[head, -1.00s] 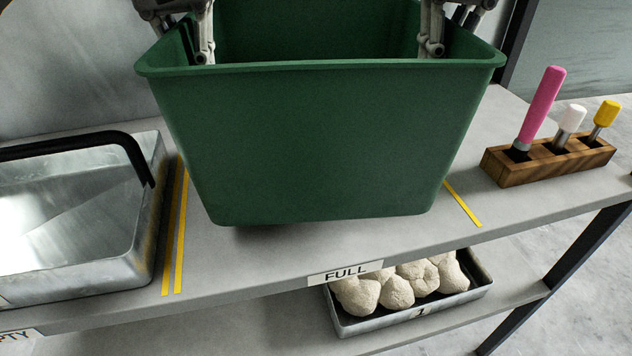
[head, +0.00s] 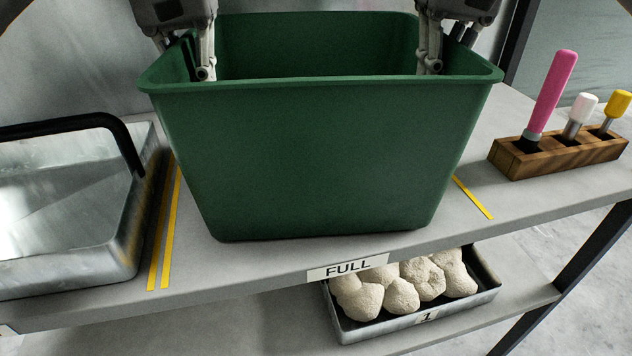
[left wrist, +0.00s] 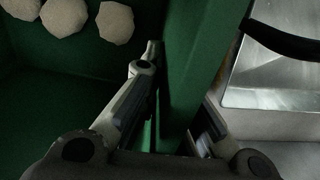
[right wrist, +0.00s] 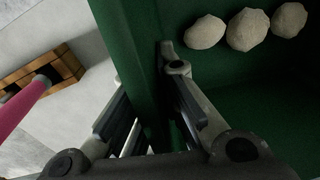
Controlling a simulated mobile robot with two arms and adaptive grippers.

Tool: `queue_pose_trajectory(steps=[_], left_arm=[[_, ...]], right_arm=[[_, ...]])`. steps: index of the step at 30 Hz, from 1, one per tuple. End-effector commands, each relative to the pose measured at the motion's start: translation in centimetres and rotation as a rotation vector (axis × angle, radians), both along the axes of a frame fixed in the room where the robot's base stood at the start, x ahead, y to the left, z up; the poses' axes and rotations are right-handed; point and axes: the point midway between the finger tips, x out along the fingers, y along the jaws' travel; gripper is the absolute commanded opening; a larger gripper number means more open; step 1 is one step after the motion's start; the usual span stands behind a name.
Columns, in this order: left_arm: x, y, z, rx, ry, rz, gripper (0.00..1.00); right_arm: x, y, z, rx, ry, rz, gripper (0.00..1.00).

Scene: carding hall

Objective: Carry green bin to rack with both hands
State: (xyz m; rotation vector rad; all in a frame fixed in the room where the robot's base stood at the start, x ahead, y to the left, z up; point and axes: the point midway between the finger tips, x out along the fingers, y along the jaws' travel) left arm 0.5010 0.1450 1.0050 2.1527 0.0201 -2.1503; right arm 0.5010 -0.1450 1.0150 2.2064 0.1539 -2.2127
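The green bin (head: 320,160) stands upright at the shelf (head: 235,270) of the rack, above the FULL label (head: 347,267) and between yellow tape lines. Its base appears to rest on the shelf. Pale round lumps (left wrist: 115,22) lie inside it; they also show in the right wrist view (right wrist: 248,29). My left gripper (head: 203,68) is shut on the bin's left wall, one finger inside and one outside. My right gripper (head: 430,62) is shut on the right wall in the same way. The outer fingers are mostly hidden in the head view.
A metal container with a black handle (head: 70,215) stands close on the left, beyond double yellow tape (head: 165,235). A wooden block (head: 560,153) with a pink, a white and a yellow handled tool stands on the right. A tray of pale lumps (head: 420,322) sits on the lower shelf.

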Motion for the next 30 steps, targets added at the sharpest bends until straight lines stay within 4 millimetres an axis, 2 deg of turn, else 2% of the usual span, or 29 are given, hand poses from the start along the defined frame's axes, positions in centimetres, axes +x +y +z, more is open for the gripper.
queue_pose_trajectory(steps=[2,8,20,30], left_arm=[[0.0,0.4,-0.6,0.007,0.002,0.007,0.0],[0.0,0.3,-0.4,0.006,0.003,0.005,0.26],[0.0,0.1,-0.1,0.003,0.0,0.002,0.27],[0.0,0.3,3.5,0.004,-0.001,0.005,0.27]], right_arm=[[0.0,-0.4,-0.6,-0.006,0.001,-0.008,0.0],[0.0,-0.3,-0.4,-0.005,0.002,-0.006,0.26],[0.0,-0.1,-0.4,-0.002,0.001,-0.001,0.27],[0.0,0.0,-0.4,-0.001,0.0,0.0,0.27]])
